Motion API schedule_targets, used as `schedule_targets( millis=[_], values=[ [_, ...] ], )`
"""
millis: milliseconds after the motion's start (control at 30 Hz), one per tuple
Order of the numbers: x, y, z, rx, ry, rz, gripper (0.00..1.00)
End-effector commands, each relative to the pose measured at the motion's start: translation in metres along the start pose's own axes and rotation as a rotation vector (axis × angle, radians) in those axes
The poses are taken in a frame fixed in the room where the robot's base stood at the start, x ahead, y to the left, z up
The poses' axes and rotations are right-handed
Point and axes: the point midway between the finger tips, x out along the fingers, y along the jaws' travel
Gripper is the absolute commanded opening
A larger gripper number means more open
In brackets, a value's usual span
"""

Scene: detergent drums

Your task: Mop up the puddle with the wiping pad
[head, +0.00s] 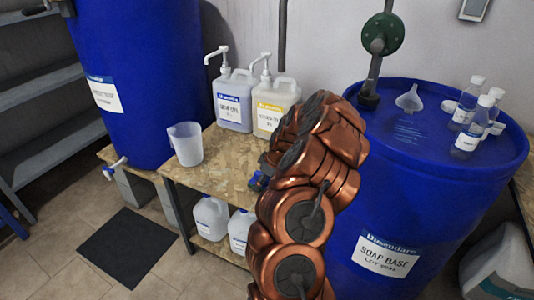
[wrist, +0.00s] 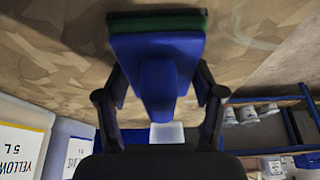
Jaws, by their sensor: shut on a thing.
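My gripper (wrist: 160,95) is shut on the wiping pad (wrist: 158,55), its two dark fingers on either side of the blue handle. The pad has a blue body with a green and dark layer at its far end. In the wrist view it is close to a wood-chip surface; I cannot tell whether it touches. In the head view my arm hides most of the gripper, and a small blue part of the pad (head: 258,181) shows at the wood-chip bench (head: 228,165). I cannot make out the puddle for certain; a faint pale mark shows right of the pad in the wrist view.
Two pump jugs, one blue-labelled (head: 234,100) and one yellow-labelled (head: 272,105), stand at the bench's back. A translucent measuring jug (head: 186,144) stands near its left end. Blue drums (head: 140,90) (head: 430,210) flank the bench; the right one carries a funnel (head: 409,100) and bottles.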

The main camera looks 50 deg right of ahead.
Motion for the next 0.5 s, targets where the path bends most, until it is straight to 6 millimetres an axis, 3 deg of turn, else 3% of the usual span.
schedule_targets(
  millis=[500],
  values=[
    [-0.001, 0.042, 0.009, -0.002, 0.002, 0.004, 0.14]
  ],
)
